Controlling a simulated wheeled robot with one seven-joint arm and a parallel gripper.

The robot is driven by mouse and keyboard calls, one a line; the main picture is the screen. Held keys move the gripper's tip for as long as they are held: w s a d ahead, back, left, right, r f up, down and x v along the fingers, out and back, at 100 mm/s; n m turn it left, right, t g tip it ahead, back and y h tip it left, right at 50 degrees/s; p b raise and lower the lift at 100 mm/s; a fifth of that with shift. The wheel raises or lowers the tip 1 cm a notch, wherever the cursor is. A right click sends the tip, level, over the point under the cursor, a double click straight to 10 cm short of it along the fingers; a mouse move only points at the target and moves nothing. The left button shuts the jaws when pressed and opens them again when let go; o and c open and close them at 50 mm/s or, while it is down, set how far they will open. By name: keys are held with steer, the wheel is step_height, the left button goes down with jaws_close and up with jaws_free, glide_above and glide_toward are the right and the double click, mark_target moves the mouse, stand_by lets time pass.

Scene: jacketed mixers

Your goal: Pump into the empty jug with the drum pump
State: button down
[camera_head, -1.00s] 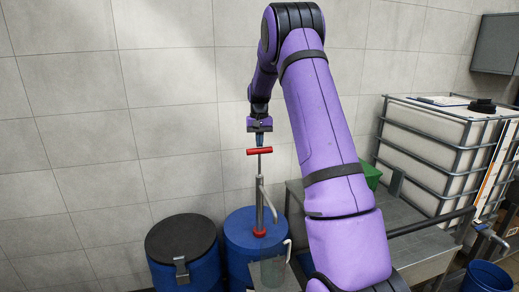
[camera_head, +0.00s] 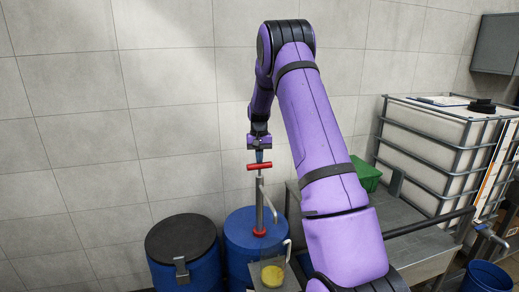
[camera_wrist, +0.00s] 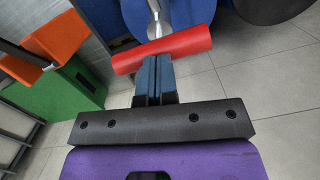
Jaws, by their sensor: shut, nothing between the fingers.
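The drum pump (camera_head: 259,205) stands upright in the blue drum (camera_head: 240,226), with a red crossbar handle (camera_head: 259,166) on top and a bent spout on its right. In the head view the handle is low, close above the pump body. The jug (camera_head: 283,278) stands in front of the drum below the spout, with yellow liquid (camera_head: 272,275) in it. My gripper (camera_head: 260,155) points down at the handle's middle. In the wrist view its shut fingers (camera_wrist: 154,80) meet the red handle (camera_wrist: 162,49) from above; nothing is between them.
A black-lidded blue drum (camera_head: 181,250) stands to the left. To the right are a grey metal table (camera_head: 412,240), a green bin (camera_head: 366,174), a caged white tank (camera_head: 435,140) and a blue bucket (camera_head: 487,277). The tiled wall is behind.

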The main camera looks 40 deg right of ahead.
steer(key=shift+w+d+r, duration=0.2)
steer(key=shift+w+d, duration=0.2)
steer(key=shift+w, duration=0.1)
steer(key=shift+w+d+r, duration=0.15)
steer(key=shift+w+d, duration=0.2)
steer(key=shift+w, duration=0.15)
steer(key=shift+r, duration=0.1)
step_height(320, 180, up, 11)
steer(key=shift+w+d, duration=0.3)
steer(key=shift+w, duration=0.15)
stand_by(0.9)
steer(key=s+a+r, duration=0.2)
steer(key=shift+s+r, duration=0.1)
steer(key=shift+s, duration=0.25)
